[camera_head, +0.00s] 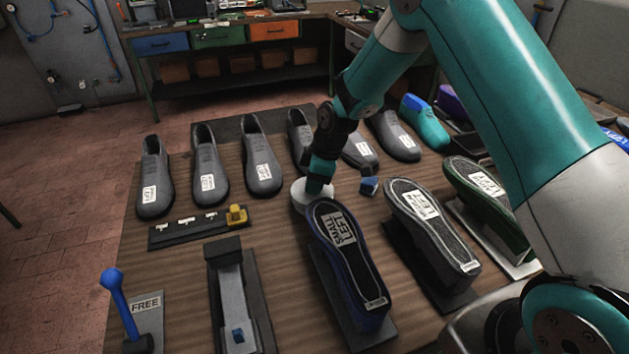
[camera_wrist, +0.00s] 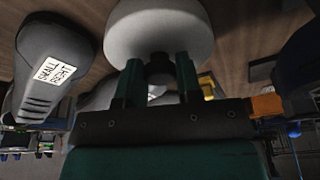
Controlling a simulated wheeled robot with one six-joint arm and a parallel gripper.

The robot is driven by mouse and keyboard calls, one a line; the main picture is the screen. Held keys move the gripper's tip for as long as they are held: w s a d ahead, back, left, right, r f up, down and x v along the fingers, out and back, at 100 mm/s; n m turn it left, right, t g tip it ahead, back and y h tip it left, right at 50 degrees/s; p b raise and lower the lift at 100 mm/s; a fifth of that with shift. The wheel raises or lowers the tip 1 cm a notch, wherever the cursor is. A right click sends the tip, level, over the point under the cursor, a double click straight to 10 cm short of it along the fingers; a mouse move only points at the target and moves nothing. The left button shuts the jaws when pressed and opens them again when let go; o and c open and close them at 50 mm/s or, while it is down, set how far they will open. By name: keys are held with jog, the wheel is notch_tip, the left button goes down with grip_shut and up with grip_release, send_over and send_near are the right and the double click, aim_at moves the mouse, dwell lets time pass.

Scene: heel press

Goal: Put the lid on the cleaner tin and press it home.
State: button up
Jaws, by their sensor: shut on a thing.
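My gripper (camera_head: 317,186) points down over the table, behind the blue-edged sole. In the wrist view its two green fingers (camera_wrist: 160,72) are shut on the dark knob of a pale round lid (camera_wrist: 158,30). The lid shows in the head view as a whitish disc (camera_head: 302,194) under the fingers, partly hidden by them and by the sole's toe. I cannot make out the cleaner tin apart from the lid, nor whether the lid is seated on it.
An upturned shoe marked SMALL LEFT (camera_head: 340,240) stands close in front, and another sole (camera_head: 428,215) is to its right. Several grey shoes (camera_head: 262,165) line the back. A black rack (camera_head: 190,232) lies left.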

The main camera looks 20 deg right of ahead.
jog(key=shift+f, duration=0.1)
jog(key=o, duration=1.3)
jog(key=shift+r+p, duration=2.2)
jog(key=shift+r, duration=1.35)
